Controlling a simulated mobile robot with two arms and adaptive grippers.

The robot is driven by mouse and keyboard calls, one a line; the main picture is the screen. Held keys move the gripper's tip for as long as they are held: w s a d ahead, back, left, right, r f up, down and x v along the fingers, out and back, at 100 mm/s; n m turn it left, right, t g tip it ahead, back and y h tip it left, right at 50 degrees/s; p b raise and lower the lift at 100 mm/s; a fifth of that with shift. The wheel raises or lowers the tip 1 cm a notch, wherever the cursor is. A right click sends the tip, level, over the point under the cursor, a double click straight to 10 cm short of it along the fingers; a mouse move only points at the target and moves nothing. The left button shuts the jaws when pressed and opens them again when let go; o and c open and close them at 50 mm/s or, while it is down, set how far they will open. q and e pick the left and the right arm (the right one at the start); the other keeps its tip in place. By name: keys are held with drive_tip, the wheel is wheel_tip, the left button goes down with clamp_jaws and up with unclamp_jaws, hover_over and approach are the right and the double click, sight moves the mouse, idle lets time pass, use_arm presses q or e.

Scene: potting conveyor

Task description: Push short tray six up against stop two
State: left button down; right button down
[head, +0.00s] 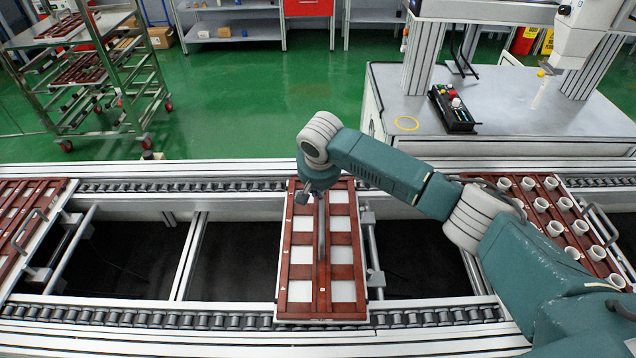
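A long dark red wooden tray (301,270) with two rows of pale square openings lies across the conveyor in the middle of the head view. It looks empty; small marks on its left edge are too small to read. My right gripper (316,192) is over the tray's far part, partly hidden by its own wrist. Whether its fingers are open, shut or touching the tray cannot be told. A metal cross-frame (374,262) stands close along the tray's right side; whether they touch is unclear. I cannot tell which tray or stop carries which number. My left gripper is not in view.
Another red tray (22,205) lies at the left edge and one with several white pots (556,228) at the right, partly behind my arm. Chain rails (180,319) run along near and far sides. Dark gaps lie between. A workbench (480,105) stands behind.

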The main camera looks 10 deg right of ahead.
drive_tip(key=v, duration=1.2)
